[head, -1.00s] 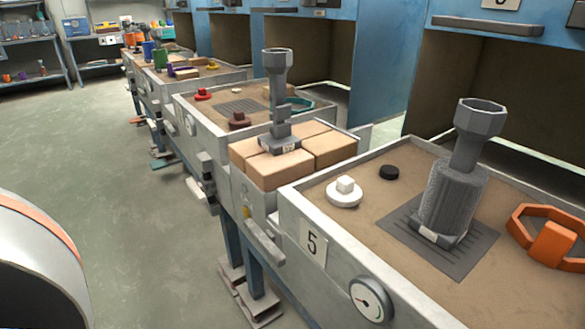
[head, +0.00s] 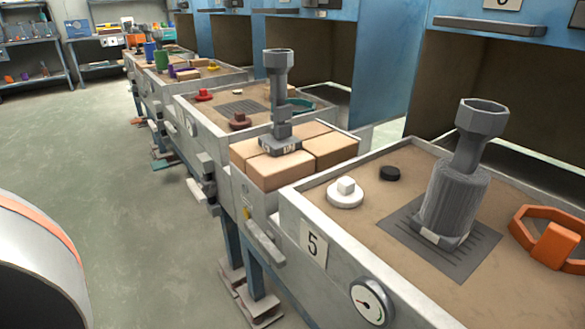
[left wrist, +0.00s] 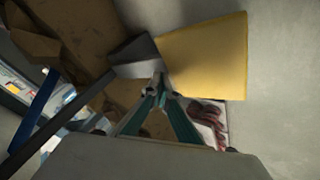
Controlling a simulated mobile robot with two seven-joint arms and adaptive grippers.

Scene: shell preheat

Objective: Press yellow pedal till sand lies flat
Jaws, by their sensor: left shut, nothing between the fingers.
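In the left wrist view, a flat yellow pedal (left wrist: 208,58) is at the upper right, beside a dark grey block. My left gripper (left wrist: 158,88) has teal fingers shut together with nothing between them. Its tips are at the pedal's lower left edge; I cannot tell whether they touch it. In the head view, brown sand (head: 320,185) fills the tray of station 5. A grey cylinder with a funnel-like top (head: 455,195) stands there on a dark grid. The pedal and my left gripper do not show in the head view. My right gripper is in neither view.
The sand tray also holds a white knob (head: 345,193), a black disc (head: 390,173) and an orange ring-shaped handle (head: 555,240). A gauge (head: 371,300) is on its front wall. Tan blocks (head: 285,170) lie beyond. The floor (head: 140,220) at left is clear.

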